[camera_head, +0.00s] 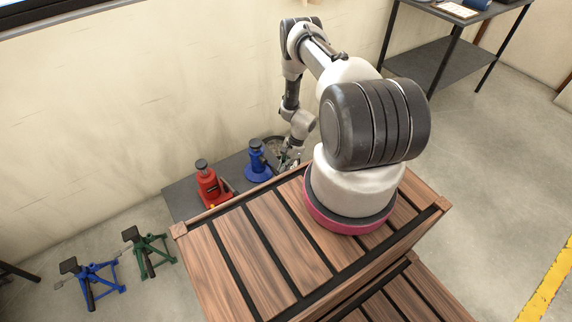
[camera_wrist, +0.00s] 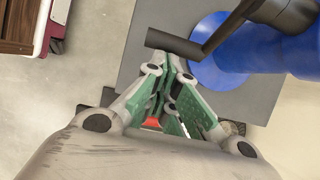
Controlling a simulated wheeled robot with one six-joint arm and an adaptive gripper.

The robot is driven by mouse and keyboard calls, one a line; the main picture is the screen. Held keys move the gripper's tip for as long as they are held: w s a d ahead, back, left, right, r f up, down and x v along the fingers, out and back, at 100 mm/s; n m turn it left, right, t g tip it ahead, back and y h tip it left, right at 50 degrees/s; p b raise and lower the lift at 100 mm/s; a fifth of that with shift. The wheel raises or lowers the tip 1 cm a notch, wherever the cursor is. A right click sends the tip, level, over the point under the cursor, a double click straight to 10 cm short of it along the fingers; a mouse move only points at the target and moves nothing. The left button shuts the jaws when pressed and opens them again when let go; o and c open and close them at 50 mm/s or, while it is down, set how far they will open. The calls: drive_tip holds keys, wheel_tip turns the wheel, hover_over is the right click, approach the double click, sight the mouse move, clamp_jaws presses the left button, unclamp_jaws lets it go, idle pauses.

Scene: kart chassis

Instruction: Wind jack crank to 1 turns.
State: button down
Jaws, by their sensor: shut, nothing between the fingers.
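The blue jack (camera_head: 258,168) stands on a dark grey plate (camera_head: 180,199) by the wall. In the wrist view its blue body (camera_wrist: 285,55) fills the upper right. A black crank arm (camera_wrist: 228,30) reaches left from above it and ends in a short dark crank handle (camera_wrist: 173,42). My gripper (camera_wrist: 168,63) has green-padded fingers, shut and empty, with the tips just below the handle in the picture. I cannot tell whether they touch it. In the head view my gripper (camera_head: 291,158) is right of the blue jack, small and partly hidden.
A red jack (camera_head: 209,187) stands left of the blue one. Blue (camera_head: 91,279) and green (camera_head: 148,250) jack stands are on the floor at left. My wooden-slatted base lies in front of the plate. A dark table (camera_head: 447,55) stands at the back right.

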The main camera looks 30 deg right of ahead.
drive_tip(key=shift+x, duration=1.15)
drive_tip(key=shift+a, duration=0.3)
drive_tip(key=shift+d, duration=0.1)
